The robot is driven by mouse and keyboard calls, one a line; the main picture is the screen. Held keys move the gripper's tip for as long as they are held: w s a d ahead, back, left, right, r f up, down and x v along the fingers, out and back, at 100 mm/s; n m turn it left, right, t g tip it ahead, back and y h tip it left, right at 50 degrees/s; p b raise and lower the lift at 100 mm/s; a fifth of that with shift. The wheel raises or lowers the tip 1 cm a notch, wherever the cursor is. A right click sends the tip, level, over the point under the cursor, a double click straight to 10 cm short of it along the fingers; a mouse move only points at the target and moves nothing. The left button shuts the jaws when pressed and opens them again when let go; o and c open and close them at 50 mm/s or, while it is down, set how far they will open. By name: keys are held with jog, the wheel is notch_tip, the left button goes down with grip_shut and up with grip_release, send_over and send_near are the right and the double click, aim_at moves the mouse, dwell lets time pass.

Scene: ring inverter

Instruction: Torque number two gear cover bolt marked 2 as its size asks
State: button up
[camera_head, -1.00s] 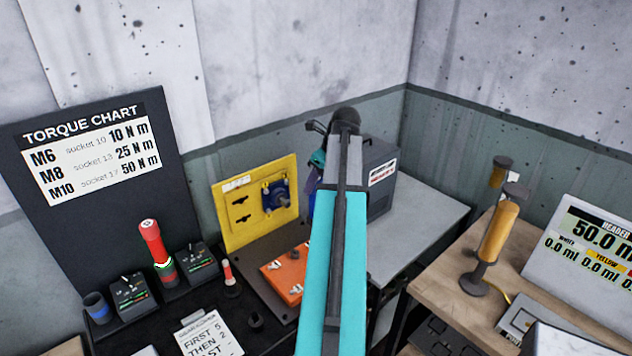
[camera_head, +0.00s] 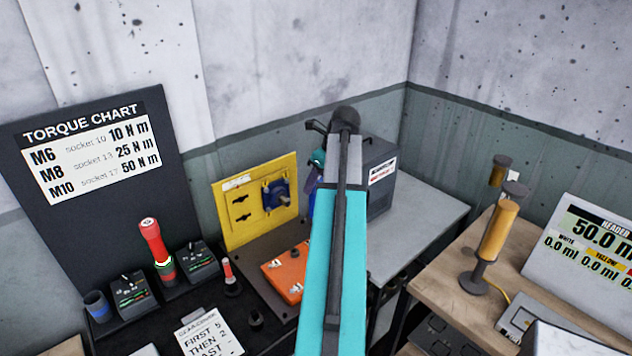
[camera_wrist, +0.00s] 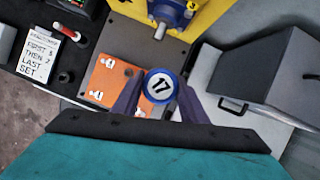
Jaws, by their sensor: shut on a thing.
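In the wrist view my gripper (camera_wrist: 160,100) is shut on a round blue-rimmed socket (camera_wrist: 160,86) with a white face marked 17. It is held above the right part of the orange gear cover (camera_wrist: 104,86). The cover shows several bolts, with small marks too small to read; its right side is hidden behind the socket and fingers. In the head view the orange cover (camera_head: 283,272) is partly hidden by my arm, and the fingertips are hidden. The torque chart (camera_head: 90,155) reads M6 socket 10, 10 N m; M8 socket 13, 25 N m; M10 socket 17, 50 N m.
A red torque tool (camera_head: 155,245) stands between two small dark units. A yellow plate (camera_head: 240,222) with a blue motor rises behind the cover. A grey box (camera_head: 378,180) stands right. A note card (camera_head: 208,335) lies in front.

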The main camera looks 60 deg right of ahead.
jog(key=shift+a+f, duration=0.1)
jog(key=shift+f, duration=1)
dwell(2.6)
jog(key=shift+r, duration=2.6)
